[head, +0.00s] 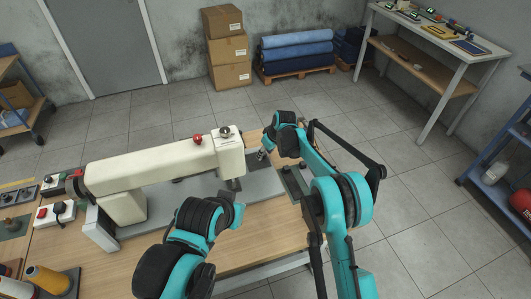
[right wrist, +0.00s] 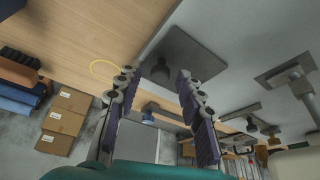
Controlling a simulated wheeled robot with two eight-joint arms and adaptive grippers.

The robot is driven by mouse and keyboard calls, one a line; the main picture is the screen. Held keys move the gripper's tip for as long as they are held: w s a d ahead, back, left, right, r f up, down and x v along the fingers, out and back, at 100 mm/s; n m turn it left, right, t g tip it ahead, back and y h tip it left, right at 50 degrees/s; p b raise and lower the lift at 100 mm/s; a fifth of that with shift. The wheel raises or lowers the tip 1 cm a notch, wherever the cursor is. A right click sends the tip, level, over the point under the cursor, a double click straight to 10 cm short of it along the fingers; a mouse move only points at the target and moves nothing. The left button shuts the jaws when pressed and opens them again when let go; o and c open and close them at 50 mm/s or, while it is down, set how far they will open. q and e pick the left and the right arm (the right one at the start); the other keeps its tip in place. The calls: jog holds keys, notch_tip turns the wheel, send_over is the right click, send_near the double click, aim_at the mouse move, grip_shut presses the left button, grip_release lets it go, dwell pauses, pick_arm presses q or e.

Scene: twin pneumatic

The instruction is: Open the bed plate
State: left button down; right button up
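The white sewing machine (head: 150,170) stands on the wooden table, with its grey metal bed (head: 262,186) under the arm. In the right wrist view a dark, round-cornered plate (right wrist: 192,52) lies on the grey bed and looks flat. A dark round knob (right wrist: 160,73) shows by its edge, between the fingers. My right gripper (head: 262,152) is over the far right of the bed, beside the machine head. Its fingers (right wrist: 150,98) are apart and nothing shows held between them. My left gripper (head: 230,208) is in front of the machine head; its fingers are mostly hidden by its arm.
The machine head (head: 229,150) with its needle bar stands between my two grippers. A yellow thread spool (head: 48,280) and switch boxes (head: 55,213) are on the left of the table. A dark tray (head: 293,182) lies near the right end. Cardboard boxes (head: 228,49) stand on the floor behind.

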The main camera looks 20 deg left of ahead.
grip_shut()
jog(key=w+d, duration=0.1)
jog(key=d, duration=0.1)
jog(key=w+d, duration=0.2)
jog(key=d, duration=0.1)
jog(key=w+d, duration=0.2)
jog(key=shift+w+d, duration=0.1)
jog(key=shift+d, duration=0.25)
jog(key=shift+o, duration=1.7)
grip_release()
jog(key=v, duration=1.2)
jog(key=shift+w, duration=0.1)
